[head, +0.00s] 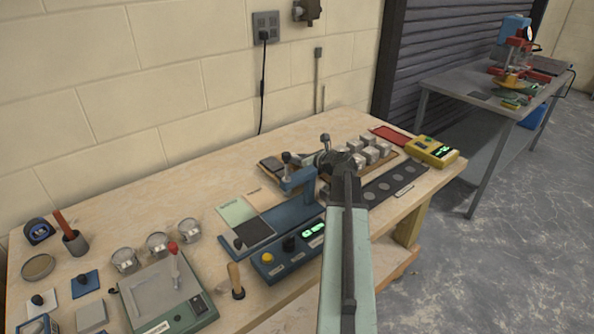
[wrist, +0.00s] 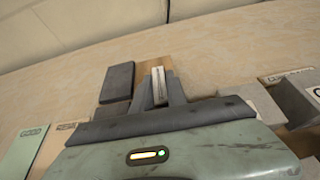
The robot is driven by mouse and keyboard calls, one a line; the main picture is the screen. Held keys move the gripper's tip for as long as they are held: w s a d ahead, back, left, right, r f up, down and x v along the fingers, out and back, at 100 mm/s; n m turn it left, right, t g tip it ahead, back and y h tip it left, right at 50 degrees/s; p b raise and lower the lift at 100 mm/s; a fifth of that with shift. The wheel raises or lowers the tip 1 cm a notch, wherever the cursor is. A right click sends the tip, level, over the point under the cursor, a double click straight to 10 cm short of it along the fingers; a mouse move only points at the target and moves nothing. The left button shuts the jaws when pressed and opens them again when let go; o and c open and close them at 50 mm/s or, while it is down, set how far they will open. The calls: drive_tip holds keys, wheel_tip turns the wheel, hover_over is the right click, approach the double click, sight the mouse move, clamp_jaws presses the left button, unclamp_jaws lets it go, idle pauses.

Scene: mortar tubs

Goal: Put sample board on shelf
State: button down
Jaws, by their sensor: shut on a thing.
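In the wrist view my gripper (wrist: 160,88) is shut on a narrow pale piece (wrist: 158,76), which stands up between the dark fingers. A brown board (wrist: 147,66) lies just behind it, beside two dark slabs (wrist: 117,80). I cannot tell whether the pale piece is part of the sample board or fixed to the brown board. In the head view my arm reaches over the bench, and its dark end hides the fingertips and what they hold. I cannot make out the shelf with certainty; a lower wooden level (head: 387,268) shows under the bench.
The wooden bench (head: 160,205) is crowded. A blue press (head: 298,180), pale cubes (head: 375,150), a dark strip with discs (head: 383,190) and a yellow meter (head: 431,151) surround my arm's end. A grey table (head: 450,88) stands at the back right.

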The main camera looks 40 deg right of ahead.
wheel_tip(320, 180, down, 2)
drive_tip(key=shift+f+b, duration=0.1)
drive_tip(key=shift+b, duration=0.3)
drive_tip(key=shift+r, duration=0.25)
drive_tip(key=shift+f, duration=0.2)
drive_tip(key=c, duration=1.3)
unclamp_jaws()
drive_tip(key=shift+r, duration=0.1)
drive_tip(key=shift+s+r+p, duration=0.25)
drive_tip(key=shift+r+p, duration=0.05)
drive_tip(key=shift+p, duration=0.1)
drive_tip(key=p+v, duration=0.4)
drive_tip(key=v, duration=0.7)
drive_tip(key=shift+s, duration=0.3)
